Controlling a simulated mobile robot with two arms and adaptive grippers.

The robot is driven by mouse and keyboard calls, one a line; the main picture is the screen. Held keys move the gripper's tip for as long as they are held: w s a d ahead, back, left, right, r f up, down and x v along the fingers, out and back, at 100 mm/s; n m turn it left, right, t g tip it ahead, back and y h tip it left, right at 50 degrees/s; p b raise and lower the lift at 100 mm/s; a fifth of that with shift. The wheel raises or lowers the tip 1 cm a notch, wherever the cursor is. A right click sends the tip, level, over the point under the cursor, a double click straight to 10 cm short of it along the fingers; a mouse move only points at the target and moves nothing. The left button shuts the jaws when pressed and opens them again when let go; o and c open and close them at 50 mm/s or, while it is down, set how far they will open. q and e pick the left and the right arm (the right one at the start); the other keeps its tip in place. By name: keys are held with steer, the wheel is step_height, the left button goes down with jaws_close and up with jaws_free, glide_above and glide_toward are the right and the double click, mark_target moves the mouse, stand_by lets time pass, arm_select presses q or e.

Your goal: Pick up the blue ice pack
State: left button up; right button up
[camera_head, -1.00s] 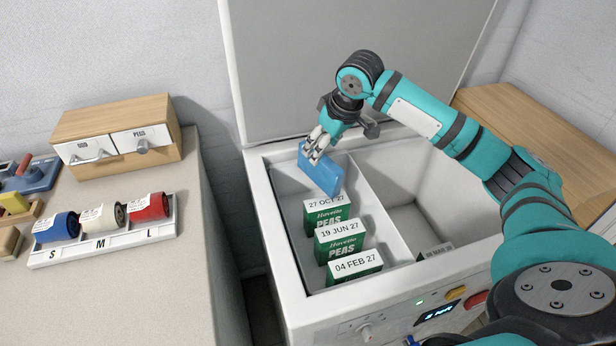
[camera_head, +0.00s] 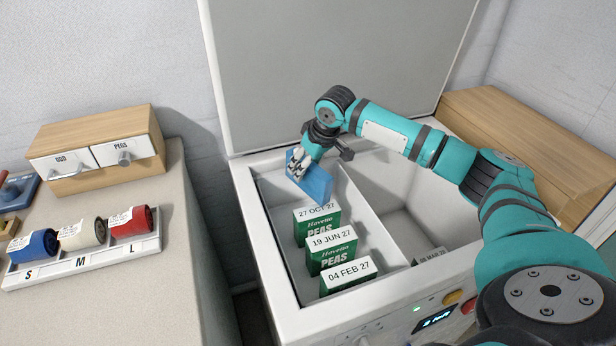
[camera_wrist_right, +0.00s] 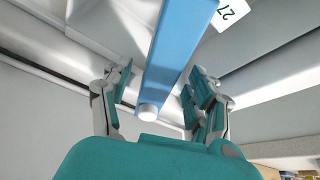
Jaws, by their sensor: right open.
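The blue ice pack (camera_head: 316,182) stands on edge, slightly tilted, in the left compartment of the open chest freezer (camera_head: 247,215), behind the pea boxes. My right gripper (camera_head: 299,160) is at its upper left end. In the right wrist view, the ice pack (camera_wrist_right: 180,45) runs between the open fingers of my right gripper (camera_wrist_right: 160,90), its white cap towards the palm. A gap shows between the pack and each finger. The pack's lower edge is hidden. My left gripper is not in view.
Several green pea boxes (camera_head: 331,252) with date labels stand in a row in front of the pack. A divider (camera_head: 372,215) separates the right compartment. The raised lid (camera_head: 330,60) is behind. A counter with a roll tray (camera_head: 85,262) and drawers (camera_head: 95,150) is at left.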

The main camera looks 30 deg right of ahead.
steer(key=x, duration=0.5)
steer(key=shift+s+d+f, duration=0.15)
steer(key=shift+s, duration=0.05)
steer(key=shift+c, duration=0.3)
jaws_close()
